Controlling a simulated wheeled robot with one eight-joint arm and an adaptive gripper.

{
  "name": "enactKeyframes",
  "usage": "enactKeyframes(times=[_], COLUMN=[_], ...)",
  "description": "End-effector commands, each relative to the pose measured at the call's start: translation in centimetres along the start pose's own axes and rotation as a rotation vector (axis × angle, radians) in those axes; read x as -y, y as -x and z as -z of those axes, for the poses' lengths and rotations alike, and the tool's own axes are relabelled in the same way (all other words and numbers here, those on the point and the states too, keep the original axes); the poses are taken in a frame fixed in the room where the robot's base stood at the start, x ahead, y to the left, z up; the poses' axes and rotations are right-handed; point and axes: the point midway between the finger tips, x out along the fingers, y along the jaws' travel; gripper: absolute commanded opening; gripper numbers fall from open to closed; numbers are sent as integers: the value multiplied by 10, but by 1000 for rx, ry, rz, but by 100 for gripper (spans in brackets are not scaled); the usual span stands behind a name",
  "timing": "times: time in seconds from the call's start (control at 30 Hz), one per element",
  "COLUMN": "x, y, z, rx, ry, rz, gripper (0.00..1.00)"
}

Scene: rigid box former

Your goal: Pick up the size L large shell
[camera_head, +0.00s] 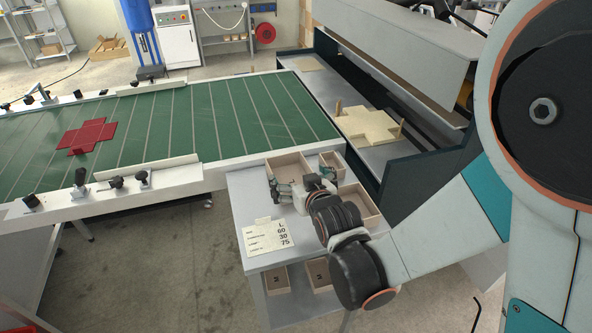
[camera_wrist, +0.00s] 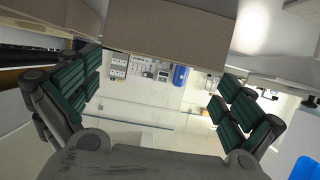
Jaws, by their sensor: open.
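Several open beige shells stand on the small grey table. One shell (camera_head: 288,166) lies just behind my gripper (camera_head: 300,188), a smaller shell (camera_head: 333,160) stands to its right, and another shell (camera_head: 366,203) is partly hidden by my arm. I cannot read a size mark on these, so I cannot tell which is size L. In the wrist view, my gripper (camera_wrist: 157,80) has its green-padded fingers wide apart with nothing between them. A beige wall (camera_wrist: 165,35), apparently of a shell, spans the top centre ahead of the fingers.
A card (camera_head: 270,237) reading L, 60, 30, 75 lies at the table's front. Two shells marked M (camera_head: 277,280) sit on the lower shelf. A green conveyor (camera_head: 200,118) carries a red cross-shaped blank (camera_head: 87,136). A machine (camera_head: 400,45) with a beige cross-shaped blank (camera_head: 366,124) stands behind.

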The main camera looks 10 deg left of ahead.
Motion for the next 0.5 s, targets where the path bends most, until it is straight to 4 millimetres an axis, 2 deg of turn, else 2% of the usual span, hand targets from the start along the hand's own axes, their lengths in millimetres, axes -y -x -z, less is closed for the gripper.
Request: enactKeyframes(times=[0.03, 0.27, 0.5], x=[0, -2, -5], y=[-6, -18, -50], z=[-3, -2, -3], rx=[5, 5, 5], ry=[-4, -4, -4], rz=[0, -2, -2], gripper=[100, 100, 100])
